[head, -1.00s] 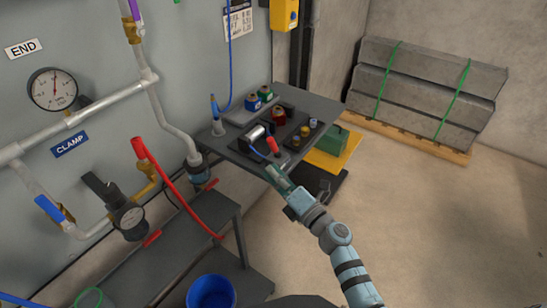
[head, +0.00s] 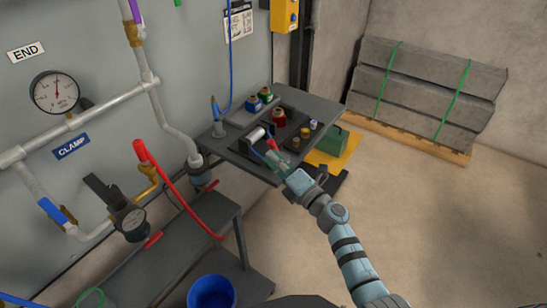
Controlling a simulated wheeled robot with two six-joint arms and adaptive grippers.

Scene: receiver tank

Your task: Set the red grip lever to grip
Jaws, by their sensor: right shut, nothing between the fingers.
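The red grip lever (head: 271,144) stands on a small device with a pale metal cylinder (head: 256,135), on the dark grey side table (head: 331,103). My right gripper (head: 274,158) is shut and empty, with its fingertips right at the near side of the lever. The gripper partly covers the lever's lower part, and I cannot tell whether they touch. My left gripper is not in view.
Several small coloured fittings stand on the table, including a red one (head: 278,116) and a green one (head: 266,95). A blue-handled tool (head: 215,110) stands at the left edge. A wall of pipes and gauges (head: 54,91) is on the left. Open floor lies to the right.

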